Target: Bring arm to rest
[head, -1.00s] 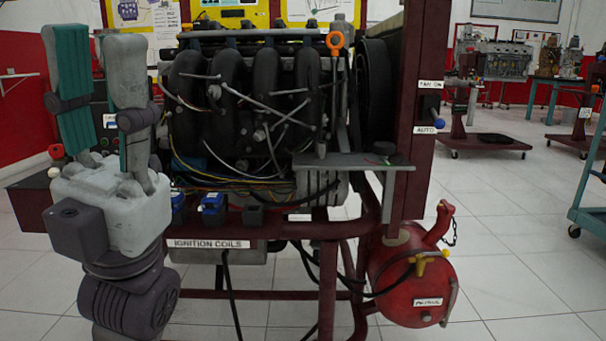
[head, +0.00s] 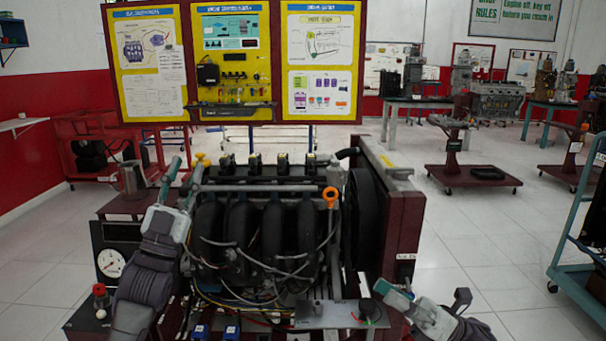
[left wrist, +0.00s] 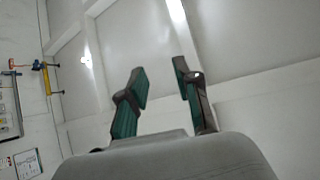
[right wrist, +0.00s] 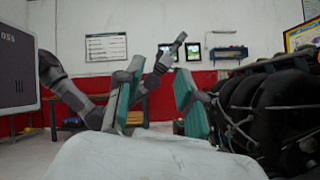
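My left gripper (head: 184,172) is raised with its fingers pointing up, beside the left end of the engine (head: 262,230) in the head view. Its two teal fingers stand apart with nothing between them in the left wrist view (left wrist: 160,82). My right gripper (head: 418,296) is low at the right front of the engine stand. Its fingers are apart and empty in the right wrist view (right wrist: 156,90), with the engine to the right of them. Whether either gripper touches the stand cannot be told.
A poster board (head: 236,62) stands behind the engine. A dark red post (head: 396,225) rises on the engine's right side. A small grey shelf (head: 335,316) is at its front. A teal cart (head: 582,240) stands at the far right. Open tiled floor (head: 490,245) lies between.

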